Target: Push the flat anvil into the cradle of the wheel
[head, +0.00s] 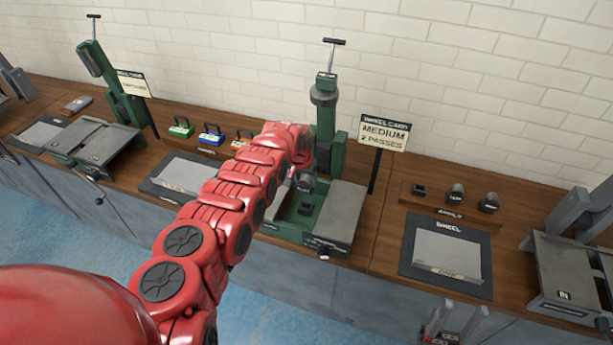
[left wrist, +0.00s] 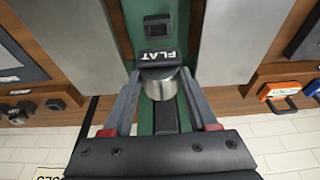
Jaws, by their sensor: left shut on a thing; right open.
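The flat anvil (left wrist: 160,72) is a metal cylinder with a black face marked FLAT. My left gripper (left wrist: 162,84) is shut on it, a finger on each side, and holds it over the green base (left wrist: 137,12) of the wheel. The black cradle (left wrist: 158,25) is a square block with a recess on that base. The anvil is apart from the cradle in the picture; the height between them is unclear. In the head view the anvil (head: 306,184) shows just above the cradle (head: 305,209), partly hidden by my red left arm. My right gripper (head: 455,325) is open at the bottom edge.
The green wheel frame (head: 325,125) stands behind, with grey plates on both sides of the base. A card (head: 384,135) reads MEDIUM 2 PASSES. Several anvils, one of them (head: 456,194), stand at the right on a rack. A wheel panel (head: 446,255) lies in front of them.

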